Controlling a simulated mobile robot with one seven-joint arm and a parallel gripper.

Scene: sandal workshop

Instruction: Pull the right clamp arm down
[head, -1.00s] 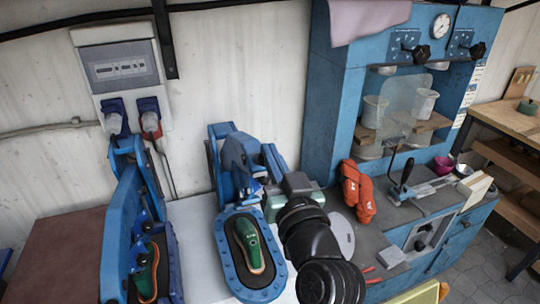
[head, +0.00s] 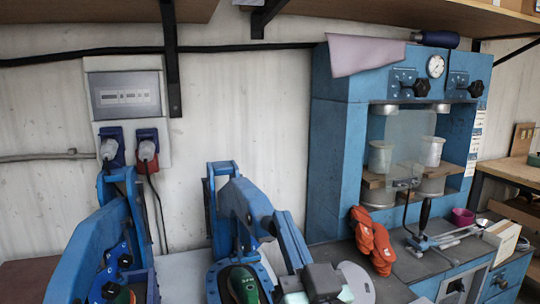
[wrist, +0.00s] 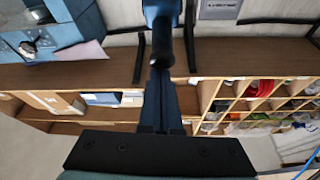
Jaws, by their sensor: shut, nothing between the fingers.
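The right clamp arm (head: 243,203) is a thick blue lever, raised over the right clamp's blue base. A blue bar (head: 292,243) slopes down from it to the right. A green sandal (head: 243,285) lies on that base at the bottom edge. My gripper's housing shows in the head view just right of the bar's lower end; its fingers are hard to make out there. In the wrist view my gripper (wrist: 160,75) has its dark fingers together, with nothing held. A blue bar-like part (wrist: 162,12) shows beyond the tips; I cannot tell whether they touch it.
The left blue clamp (head: 95,250) stands at the left. A large blue press (head: 335,160) stands at the back right. An orange glove (head: 371,240) and a black-handled lever (head: 424,214) are on the bench before it. Wooden shelves (head: 380,12) hang above.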

